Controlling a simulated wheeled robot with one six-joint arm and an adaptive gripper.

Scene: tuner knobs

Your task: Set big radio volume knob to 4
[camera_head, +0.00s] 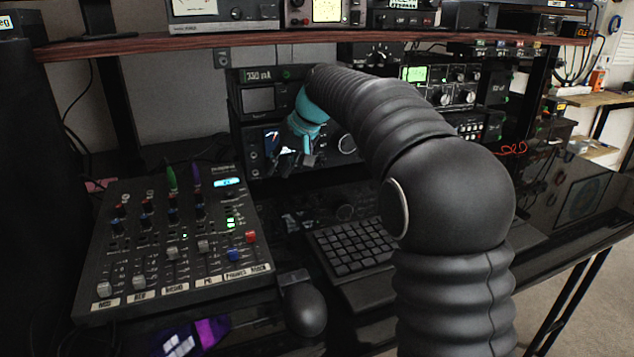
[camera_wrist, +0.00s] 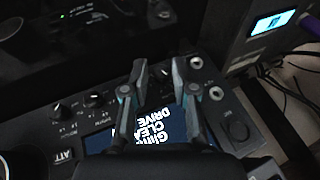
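The radio is a black unit on the desk under the shelf, partly hidden by my arm in the head view. A large round knob (camera_head: 347,143) shows on its front, right of my gripper. In the wrist view, the dark edge of a large round knob (camera_wrist: 7,166) shows at the lower left corner. No number scale is readable, so I cannot tell its setting or confirm it is the volume knob. My gripper (camera_wrist: 159,66) is open, its two fingers apart and empty, in front of the radio's lit display (camera_wrist: 150,130). In the head view my gripper (camera_head: 305,145) is small and dark.
A mixer (camera_head: 175,245), a keyboard (camera_head: 352,245) and a mouse (camera_head: 303,308) lie on the desk. A wooden shelf (camera_head: 300,39) runs above the radio.

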